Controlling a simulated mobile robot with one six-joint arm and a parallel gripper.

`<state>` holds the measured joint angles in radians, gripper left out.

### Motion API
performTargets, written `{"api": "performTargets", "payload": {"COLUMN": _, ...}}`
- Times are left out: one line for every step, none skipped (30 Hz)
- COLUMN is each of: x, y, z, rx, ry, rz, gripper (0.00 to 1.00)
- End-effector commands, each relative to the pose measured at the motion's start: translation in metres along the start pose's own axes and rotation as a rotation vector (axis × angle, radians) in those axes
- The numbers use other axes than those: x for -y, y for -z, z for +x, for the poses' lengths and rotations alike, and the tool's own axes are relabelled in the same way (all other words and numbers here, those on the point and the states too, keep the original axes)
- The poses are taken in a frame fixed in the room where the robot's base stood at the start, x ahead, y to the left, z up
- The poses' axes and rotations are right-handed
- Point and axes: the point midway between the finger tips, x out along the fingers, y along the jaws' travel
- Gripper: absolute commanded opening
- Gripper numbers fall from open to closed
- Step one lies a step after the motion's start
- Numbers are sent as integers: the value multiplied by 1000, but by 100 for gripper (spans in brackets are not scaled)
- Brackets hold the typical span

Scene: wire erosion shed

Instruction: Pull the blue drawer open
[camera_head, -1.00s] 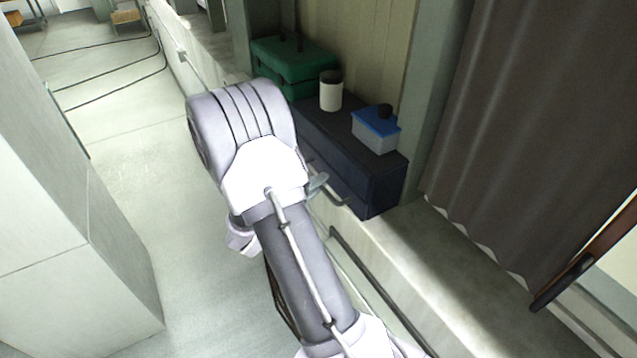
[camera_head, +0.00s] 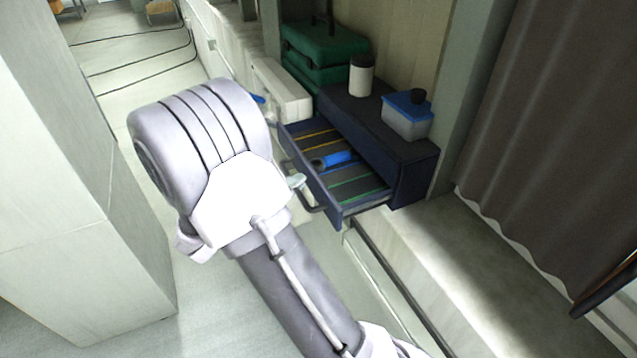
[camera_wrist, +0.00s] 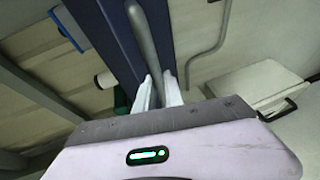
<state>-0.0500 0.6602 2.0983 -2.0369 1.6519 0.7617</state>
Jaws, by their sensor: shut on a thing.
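The blue drawer (camera_head: 321,196) stands pulled out from its dark blue cabinet (camera_head: 411,182). Its inside shows, with a blue object (camera_head: 338,158) and yellow and green divider lines. A grey bar handle (camera_head: 310,209) runs along its front. My gripper (camera_head: 298,181) is at this handle, mostly hidden behind my arm in the head view. In the wrist view, the two pale fingers of my gripper (camera_wrist: 160,92) are shut on the handle (camera_wrist: 142,36), beside the blue drawer front (camera_wrist: 113,38).
A white jar (camera_head: 361,76) and a blue-lidded tub (camera_head: 407,117) stand on the cabinet. A green toolbox (camera_head: 322,52) is behind it. A grey block (camera_head: 75,190) stands at left. A brown curtain (camera_head: 545,130) hangs at right. Floor is clear between block and ledge.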

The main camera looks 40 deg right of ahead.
Motion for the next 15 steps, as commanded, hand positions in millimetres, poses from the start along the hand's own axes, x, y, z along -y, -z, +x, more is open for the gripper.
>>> {"api": "performTargets", "payload": {"x": 5, "y": 4, "z": -8, "rx": -2, "ry": 2, "rz": 0, "gripper": 0}}
{"api": "performTargets", "payload": {"x": 6, "y": 6, "z": -13, "rx": -3, "ry": 1, "rz": -1, "gripper": 0}}
{"api": "performTargets", "payload": {"x": 6, "y": 8, "z": -19, "rx": -1, "ry": 1, "rz": 1, "gripper": 0}}
{"api": "performTargets", "payload": {"x": 7, "y": 10, "z": -23, "rx": -1, "ry": 1, "rz": -1, "gripper": 0}}
{"api": "performTargets", "payload": {"x": 8, "y": 11, "z": -27, "rx": -1, "ry": 1, "rz": -1, "gripper": 0}}
{"api": "performTargets", "payload": {"x": 9, "y": 13, "z": -31, "rx": -1, "ry": 1, "rz": 0, "gripper": 0}}
{"api": "performTargets", "payload": {"x": 9, "y": 14, "z": -35, "rx": -1, "ry": 1, "rz": 0, "gripper": 0}}
{"api": "performTargets", "payload": {"x": 10, "y": 15, "z": -37, "rx": 0, "ry": 1, "rz": -1, "gripper": 0}}
{"api": "performTargets", "payload": {"x": 10, "y": 16, "z": -40, "rx": 1, "ry": 1, "rz": -1, "gripper": 0}}
{"api": "performTargets", "payload": {"x": 11, "y": 17, "z": -42, "rx": 1, "ry": 1, "rz": -1, "gripper": 0}}
{"api": "performTargets", "payload": {"x": 11, "y": 18, "z": -44, "rx": 0, "ry": 1, "rz": -1, "gripper": 0}}
{"api": "performTargets", "payload": {"x": 11, "y": 19, "z": -46, "rx": 0, "ry": 1, "rz": -1, "gripper": 0}}
{"api": "performTargets", "payload": {"x": 11, "y": 20, "z": -48, "rx": 0, "ry": 1, "rz": -1, "gripper": 0}}
{"api": "performTargets", "payload": {"x": 11, "y": 20, "z": -48, "rx": 0, "ry": 1, "rz": -1, "gripper": 0}}
{"api": "performTargets", "payload": {"x": 11, "y": 20, "z": -49, "rx": 0, "ry": 1, "rz": -1, "gripper": 0}}
